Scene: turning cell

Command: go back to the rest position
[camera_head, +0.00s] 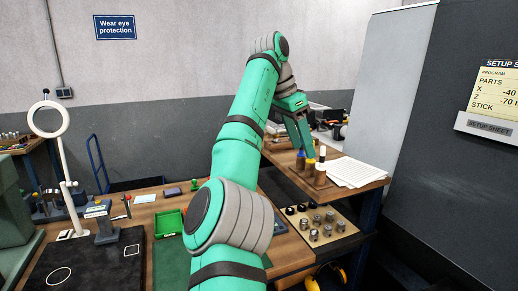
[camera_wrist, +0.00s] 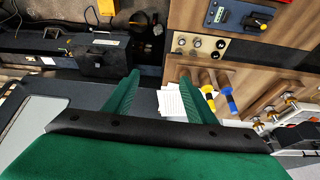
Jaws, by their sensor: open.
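My green arm reaches up and away over the benches in the head view. My gripper (camera_head: 303,135) hangs at its far end, fingers pointing down, over the raised wooden bench. In the wrist view my gripper (camera_wrist: 158,88) shows two green fingers spread apart with nothing between them. In the head view the fingertips appear just above or behind the upright tools (camera_head: 309,165); the exact gap cannot be told.
White papers (camera_head: 357,172) lie on the raised bench. A tray of metal parts (camera_head: 322,228) sits lower, near a green bin (camera_head: 168,223) and a ring lamp (camera_head: 63,170). A tall dark cabinet (camera_head: 455,190) with a setup sheet stands at right. A black mat (camera_head: 100,268) lies at left.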

